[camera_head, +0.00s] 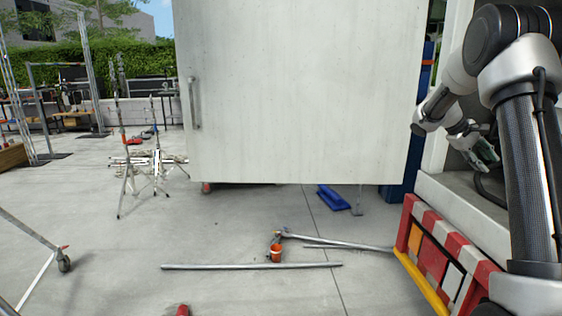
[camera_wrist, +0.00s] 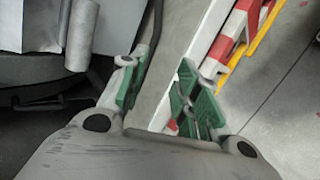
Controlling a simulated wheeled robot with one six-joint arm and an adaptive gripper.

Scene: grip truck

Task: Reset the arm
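My gripper (camera_head: 484,152) hangs at the right in the head view, at the end of my bent arm and above a grey ledge. In the wrist view my gripper (camera_wrist: 158,94) shows two green-padded fingers standing apart with nothing between them. The floor and the edge of the red-and-white striped barrier show beyond the fingers. My arm stays close to my body on the right side.
A large white door panel (camera_head: 305,90) with a handle (camera_head: 193,103) fills the middle. The striped barrier (camera_head: 432,258) stands lower right. Metal pipes (camera_head: 250,266), an orange cup (camera_head: 276,254) and a blue object (camera_head: 332,198) lie on the floor. Tripods (camera_head: 125,165) stand left.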

